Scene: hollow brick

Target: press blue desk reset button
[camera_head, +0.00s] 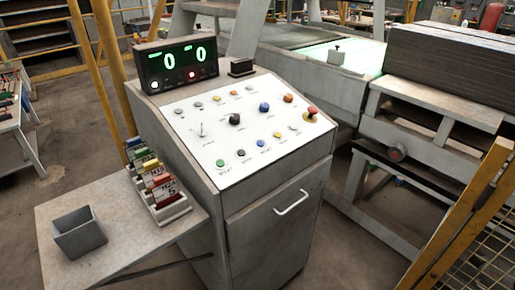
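A grey control desk (262,200) stands in the middle of the head view, with a white sloped panel (203,147) on top. A larger blue button or knob (264,107) sits right of the panel's centre, and a smaller blue button (261,143) sits in the lower row. The labels are too small to read, so I cannot tell which is the reset button. Other controls include a black knob (235,119), a green button (220,162) and a red mushroom button on yellow (312,112). Neither of my grippers is in view.
A display box (146,66) showing two green zeros stands at the desk's back. A side shelf (125,262) at left carries a grey bin (79,233) and a rack of coloured tags (156,183). Yellow posts (107,45) and machinery (430,110) flank the desk.

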